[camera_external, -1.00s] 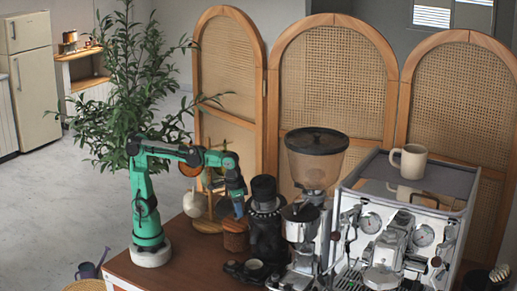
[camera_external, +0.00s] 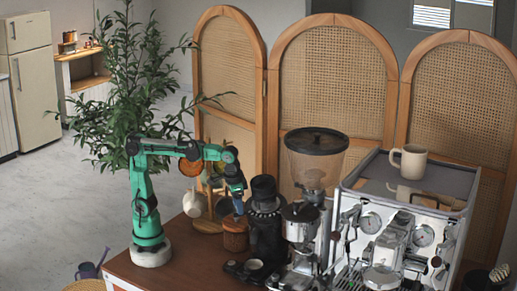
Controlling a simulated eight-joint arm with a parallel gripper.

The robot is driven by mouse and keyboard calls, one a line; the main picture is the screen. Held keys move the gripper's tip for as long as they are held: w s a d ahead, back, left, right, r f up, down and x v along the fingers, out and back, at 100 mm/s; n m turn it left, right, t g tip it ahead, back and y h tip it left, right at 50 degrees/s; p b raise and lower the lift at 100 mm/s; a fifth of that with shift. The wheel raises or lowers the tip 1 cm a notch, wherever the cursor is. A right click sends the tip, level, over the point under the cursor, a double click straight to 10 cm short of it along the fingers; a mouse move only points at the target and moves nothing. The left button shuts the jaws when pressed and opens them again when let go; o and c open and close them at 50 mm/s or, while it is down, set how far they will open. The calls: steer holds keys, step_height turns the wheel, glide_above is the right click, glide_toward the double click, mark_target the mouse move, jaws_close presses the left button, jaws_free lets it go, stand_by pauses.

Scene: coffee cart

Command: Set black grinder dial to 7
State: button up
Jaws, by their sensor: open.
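The black grinder (camera_external: 265,229) stands upright on the brown cart top, left of the silver grinder. It has a dark hopper on top and a ring with small pale marks around its neck. The dial's setting is too small to read. My gripper (camera_external: 239,213) points down just left of the black grinder, above a wooden canister (camera_external: 235,236). It is open with nothing seen in it. I cannot tell whether it touches the grinder or the canister.
The silver grinder (camera_external: 302,222) and espresso machine (camera_external: 400,235) stand close on the right, with a beige cup (camera_external: 409,161) on the machine. A mug rack with a white mug (camera_external: 194,204) stands behind my gripper. The cart top's front left (camera_external: 195,268) is clear.

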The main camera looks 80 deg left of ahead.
steer(key=shift+s+d+r, duration=0.1)
steer(key=shift+s+r, duration=0.05)
steer(key=shift+r, duration=0.8)
steer(key=shift+s+r, duration=0.1)
steer(key=shift+r, duration=0.8)
steer(key=a+f+t, duration=0.2)
steer(key=a+f, duration=0.2)
steer(key=s+a+f+t, duration=0.1)
steer(key=a+f, duration=0.3)
steer(key=a, duration=0.1)
steer(key=a+f+t, duration=0.2)
steer(key=a+f, duration=0.2)
steer(key=a, duration=0.1)
steer(key=shift+s+a+t+h, duration=0.15)
steer(key=shift+s+t+h, duration=0.15)
steer(key=shift+h, duration=0.1)
